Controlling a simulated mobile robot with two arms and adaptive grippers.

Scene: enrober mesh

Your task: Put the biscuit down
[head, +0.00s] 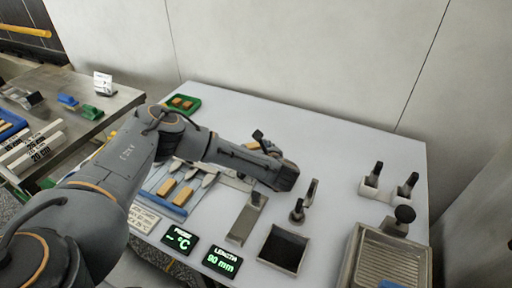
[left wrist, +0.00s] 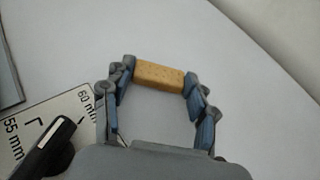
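In the left wrist view my left gripper (left wrist: 159,78) is shut on a tan biscuit (left wrist: 160,74), its ends pinched between the two fingertips. The surface under it is pale and plain; I cannot tell whether the biscuit touches it. In the head view the end of my left arm (head: 284,176) is over the middle of the white table (head: 330,140), and the held biscuit is hidden there. My right gripper is not in view.
Two biscuits lie in a green tray (head: 194,109) at the back left, more on a blue-edged rack (head: 160,201). A dark square tray (head: 284,249), a ribbed metal tray (head: 385,258) and black-knobbed tools stand right of the arm. A marked card (left wrist: 72,108) lies beside the gripper.

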